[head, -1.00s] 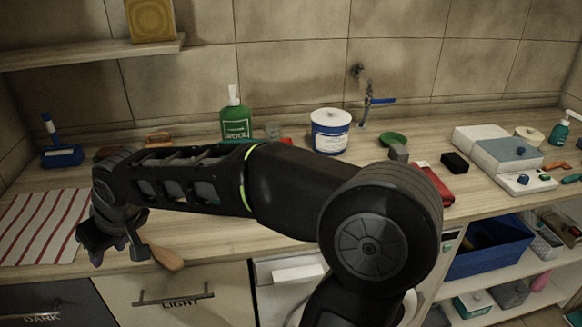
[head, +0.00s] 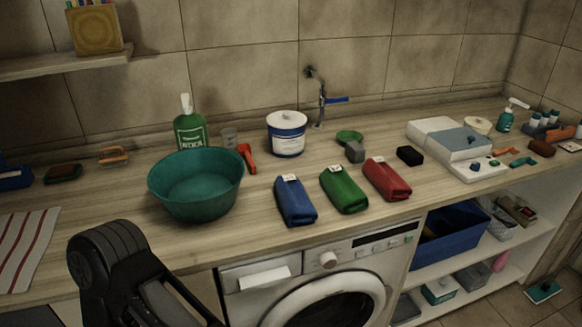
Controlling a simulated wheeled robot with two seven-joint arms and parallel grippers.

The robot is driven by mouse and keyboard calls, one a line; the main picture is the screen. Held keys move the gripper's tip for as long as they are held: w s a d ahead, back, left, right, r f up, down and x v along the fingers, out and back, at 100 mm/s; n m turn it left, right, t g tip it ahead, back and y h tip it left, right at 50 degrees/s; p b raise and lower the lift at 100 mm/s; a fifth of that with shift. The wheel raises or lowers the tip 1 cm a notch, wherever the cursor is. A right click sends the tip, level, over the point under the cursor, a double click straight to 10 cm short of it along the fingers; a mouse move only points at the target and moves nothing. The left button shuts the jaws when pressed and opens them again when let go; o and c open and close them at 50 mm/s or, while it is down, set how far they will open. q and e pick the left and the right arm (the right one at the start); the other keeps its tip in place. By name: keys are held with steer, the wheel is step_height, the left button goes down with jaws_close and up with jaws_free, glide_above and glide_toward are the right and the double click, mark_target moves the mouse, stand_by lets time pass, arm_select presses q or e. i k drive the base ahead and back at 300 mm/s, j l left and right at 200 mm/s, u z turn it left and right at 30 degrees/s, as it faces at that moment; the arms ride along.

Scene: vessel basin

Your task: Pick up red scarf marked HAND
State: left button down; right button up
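A rolled red scarf (head: 388,182) with a small white label lies on the wooden counter, above the washing machine's right side. The label's writing is too small to read. It is the rightmost of a row, with a green roll (head: 344,190) and a blue roll (head: 295,202) to its left, each with a white label. One of my arms shows at the lower left, well away from the red scarf. No gripper fingers are visible in the head view.
A teal basin (head: 196,186) stands left of the rolls. A black block (head: 410,156), a grey block (head: 355,152) and a green dish (head: 349,136) lie behind them. A white-lidded tub (head: 287,134) is near the tap (head: 321,102). Bare counter lies in front of the basin.

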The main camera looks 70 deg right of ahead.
mark_target(388, 183)
steer(key=z, duration=2.35)
steer(key=i+l, duration=0.4)
steer(key=l, duration=0.15)
steer(key=i+l, duration=0.35)
steer(key=l, duration=0.2)
